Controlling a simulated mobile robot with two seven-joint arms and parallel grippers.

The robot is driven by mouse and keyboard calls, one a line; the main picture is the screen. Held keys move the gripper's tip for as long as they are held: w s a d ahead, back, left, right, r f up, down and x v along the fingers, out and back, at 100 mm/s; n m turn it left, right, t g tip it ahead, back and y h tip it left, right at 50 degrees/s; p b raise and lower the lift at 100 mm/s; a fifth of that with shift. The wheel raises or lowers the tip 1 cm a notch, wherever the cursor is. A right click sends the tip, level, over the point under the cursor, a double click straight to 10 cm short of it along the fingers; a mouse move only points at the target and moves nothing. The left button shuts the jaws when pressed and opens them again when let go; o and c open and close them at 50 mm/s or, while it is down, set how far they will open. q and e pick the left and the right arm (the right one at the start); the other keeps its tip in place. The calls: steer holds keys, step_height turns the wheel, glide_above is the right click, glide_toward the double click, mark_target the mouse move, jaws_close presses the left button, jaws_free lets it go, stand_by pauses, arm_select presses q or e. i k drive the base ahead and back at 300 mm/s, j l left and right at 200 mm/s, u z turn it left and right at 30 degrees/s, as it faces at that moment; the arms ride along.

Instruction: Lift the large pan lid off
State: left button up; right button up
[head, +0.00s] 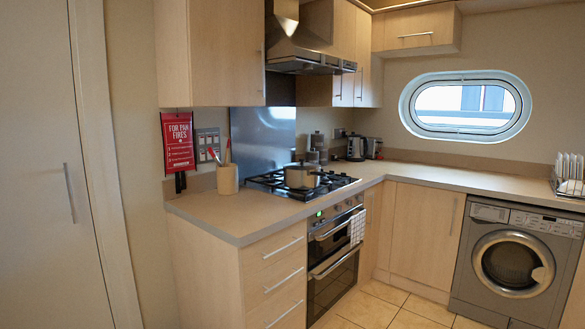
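A lidded pan (300,178) stands on the black gas hob (262,182) on the counter. Its pale lid (301,166) appears to sit on top of the pan, with what looks like a small knob. The pan is small in the picture, so finer detail of the lid is hard to tell. Neither of my grippers is in the head view.
A utensil pot (227,180) stands left of the hob on the worktop (225,212). A kettle (356,147) stands behind, and a cooker hood (305,55) hangs above. A washing machine (514,262) is at right. The tiled floor (385,312) in front is clear.

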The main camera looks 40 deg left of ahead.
mark_target(302, 166)
steer(key=i+j+u, duration=0.1)
steer(key=i+u, duration=0.6)
steer(key=i+l+u, duration=0.1)
steer(key=i+u, duration=0.25)
steer(key=i+l+u, duration=0.1)
steer(key=i+l, duration=0.15)
steer(key=i, duration=0.2)
steer(key=i+l, duration=0.25)
steer(key=i, duration=0.25)
steer(key=i+l+u, duration=0.15)
steer(key=i, duration=0.3)
steer(key=l, duration=0.1)
